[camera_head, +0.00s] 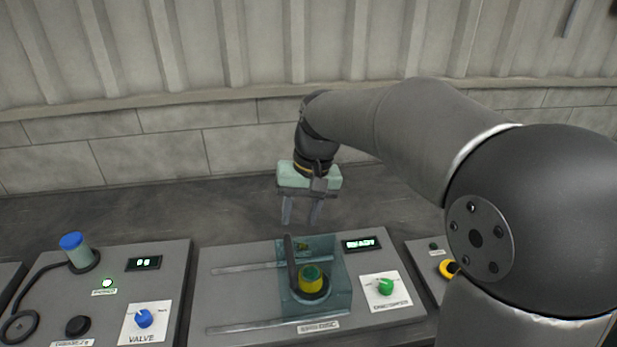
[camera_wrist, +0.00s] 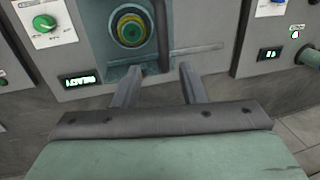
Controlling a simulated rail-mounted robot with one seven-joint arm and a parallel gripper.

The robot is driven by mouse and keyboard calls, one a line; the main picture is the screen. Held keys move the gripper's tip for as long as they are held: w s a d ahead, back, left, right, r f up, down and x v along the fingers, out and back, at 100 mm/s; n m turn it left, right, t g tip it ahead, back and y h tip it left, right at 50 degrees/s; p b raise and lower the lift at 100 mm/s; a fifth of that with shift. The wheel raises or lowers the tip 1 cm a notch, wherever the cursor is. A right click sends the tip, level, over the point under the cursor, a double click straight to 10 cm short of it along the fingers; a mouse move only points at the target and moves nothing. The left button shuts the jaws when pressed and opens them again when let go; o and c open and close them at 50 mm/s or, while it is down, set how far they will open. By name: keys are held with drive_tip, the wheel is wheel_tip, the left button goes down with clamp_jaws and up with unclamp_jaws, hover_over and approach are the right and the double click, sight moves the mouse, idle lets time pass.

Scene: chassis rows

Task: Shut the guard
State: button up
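The guard (camera_head: 337,298) is a see-through teal box on the middle panel, at the right end of two slide rails. A dark upright handle bar (camera_head: 291,264) stands at its left side. A yellow knob with a green top (camera_head: 312,280) shows within the guard's outline. In the wrist view the guard (camera_wrist: 100,45), the handle bar (camera_wrist: 163,35) and the round knob (camera_wrist: 132,28) show beyond my fingers. My gripper (camera_head: 301,217) is above and behind the guard, pointing down, fingers apart and empty. Its fingertips also show in the wrist view (camera_wrist: 160,72), apart from the bar.
The rails (camera_head: 240,268) run left from the guard over bare panel. A lit display (camera_head: 361,244) and a green dial (camera_head: 385,287) sit to its right. The left panel carries a blue-capped post (camera_head: 74,247) and a blue valve dial (camera_head: 144,318). A wall stands behind.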

wheel_tip(320, 180, up, 9)
drive_tip(key=d, duration=0.1)
drive_tip(key=shift+d, duration=0.4)
drive_tip(key=s+d+f+h, duration=0.1)
drive_tip(key=s+d+f, duration=0.3)
drive_tip(key=s+f, duration=0.5)
drive_tip(key=s+d+f+h, duration=0.1)
drive_tip(key=s+d+f, duration=0.4)
drive_tip(key=s+f, duration=0.4)
drive_tip(key=shift+s+d+t, duration=0.25)
drive_tip(key=shift+s+t, duration=0.05)
drive_tip(key=shift+s, duration=0.75)
drive_tip(key=shift+f+m, duration=0.15)
drive_tip(key=shift+m, duration=0.15)
